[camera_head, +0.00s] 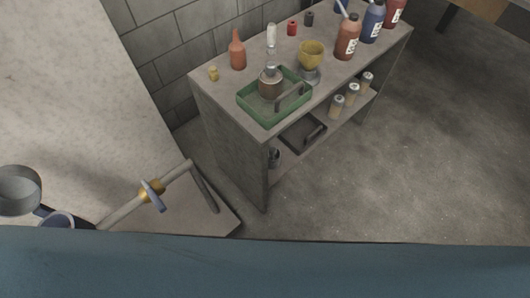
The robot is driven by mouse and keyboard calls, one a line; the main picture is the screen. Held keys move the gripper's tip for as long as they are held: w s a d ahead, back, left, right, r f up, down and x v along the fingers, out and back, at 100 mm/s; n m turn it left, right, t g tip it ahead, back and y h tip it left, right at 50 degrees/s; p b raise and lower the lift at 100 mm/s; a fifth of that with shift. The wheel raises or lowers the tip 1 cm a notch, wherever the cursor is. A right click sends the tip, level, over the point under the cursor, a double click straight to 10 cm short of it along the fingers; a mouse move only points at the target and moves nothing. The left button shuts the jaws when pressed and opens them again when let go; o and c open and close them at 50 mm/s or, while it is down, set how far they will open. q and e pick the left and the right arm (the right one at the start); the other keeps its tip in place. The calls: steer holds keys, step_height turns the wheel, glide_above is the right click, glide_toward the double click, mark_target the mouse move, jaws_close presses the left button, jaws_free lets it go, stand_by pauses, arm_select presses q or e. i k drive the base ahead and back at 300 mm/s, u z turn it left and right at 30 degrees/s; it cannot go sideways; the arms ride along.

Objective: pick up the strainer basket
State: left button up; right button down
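I cannot make out for sure which thing is the strainer basket. A grey, open-topped round cup (18,190) shows at the far left edge, above a partly hidden dark blue round part (57,220). It may be the basket, but no mesh can be told at this size. Neither of my grippers is in view.
A pipe with a brass valve (151,190) and blue handle runs beside the cup. A grey shelf bench (230,110) holds a green tray (262,118), a yellow bowl (311,52) and several bottles (347,38). The concrete floor (410,170) at right is clear.

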mark_target(274, 153)
steer(key=u, duration=0.55)
steer(key=k, duration=1.3)
steer(key=z, duration=0.45)
steer(key=i, duration=1.7)
steer(key=u, duration=0.75)
